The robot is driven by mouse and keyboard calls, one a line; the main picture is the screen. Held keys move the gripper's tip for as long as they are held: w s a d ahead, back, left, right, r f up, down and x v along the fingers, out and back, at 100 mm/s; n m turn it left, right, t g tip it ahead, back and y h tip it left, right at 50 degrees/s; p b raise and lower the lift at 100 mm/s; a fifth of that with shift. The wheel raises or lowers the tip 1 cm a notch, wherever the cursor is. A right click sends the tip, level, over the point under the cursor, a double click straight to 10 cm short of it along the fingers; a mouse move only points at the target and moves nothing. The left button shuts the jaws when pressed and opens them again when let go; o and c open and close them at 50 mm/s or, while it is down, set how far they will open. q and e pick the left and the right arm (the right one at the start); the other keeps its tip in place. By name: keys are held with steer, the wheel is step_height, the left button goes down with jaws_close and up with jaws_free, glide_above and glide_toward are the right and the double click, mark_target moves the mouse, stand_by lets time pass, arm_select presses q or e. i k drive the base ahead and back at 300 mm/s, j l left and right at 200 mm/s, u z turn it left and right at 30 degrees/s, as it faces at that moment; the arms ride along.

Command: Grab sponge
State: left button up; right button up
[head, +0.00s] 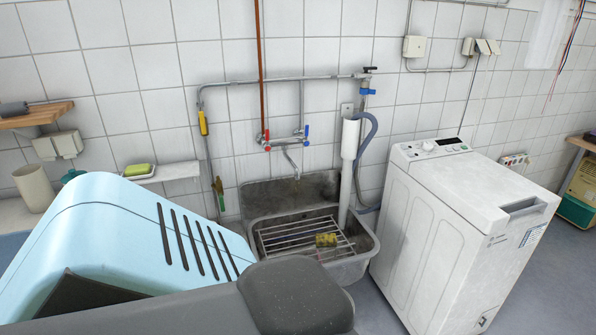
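A small yellow block that looks like a sponge (326,240) lies on the metal rack (290,232) across the grey sink (350,270). A second yellow and green block, perhaps also a sponge (138,170), sits on a white wall ledge (178,171) left of the sink. Neither block is held. Neither of my grippers shows in the head view. Parts at the bottom and lower left hide the area in front of the sink's left side.
A white top-loading washing machine (435,230) stands right of the sink. A pale cup (34,187) stands at the far left. Bare floor shows between the sink and the washing machine.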

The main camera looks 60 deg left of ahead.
mark_target(322, 240)
steer(key=u, duration=1.75)
steer(key=i+j, duration=0.2)
steer(key=i, duration=0.25)
steer(key=i+j, duration=0.2)
steer(key=i, duration=0.3)
steer(key=i+j+z, duration=0.1)
steer(key=z, duration=0.2)
steer(key=i+z, duration=0.1)
steer(key=z, duration=1.15)
